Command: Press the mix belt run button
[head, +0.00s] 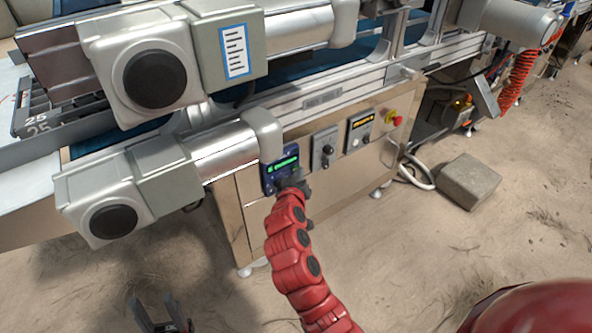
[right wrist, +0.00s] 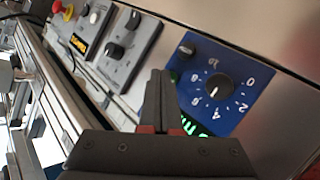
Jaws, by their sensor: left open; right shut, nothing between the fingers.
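A blue control box (head: 270,184) with a lit green display (head: 284,165) is on the tan cabinet front. In the right wrist view the blue box (right wrist: 245,82) shows a black dial with white numbers (right wrist: 219,93) and a small dark green button (right wrist: 174,76). I cannot read which button is the mix belt run button. My right gripper (head: 294,183) is shut and empty in front of the blue box. In the right wrist view its fingertips (right wrist: 160,73) are beside the green button; contact cannot be told. My left gripper (head: 158,314) is open and empty, low over the floor.
A grey box with knobs (head: 324,147), a box with a yellow display (head: 361,131) and a red stop button (head: 396,120) are along the cabinet to the right. Conveyor rollers and motor housings (head: 150,85) overhang at the left. A grey block (head: 468,181) lies on the floor.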

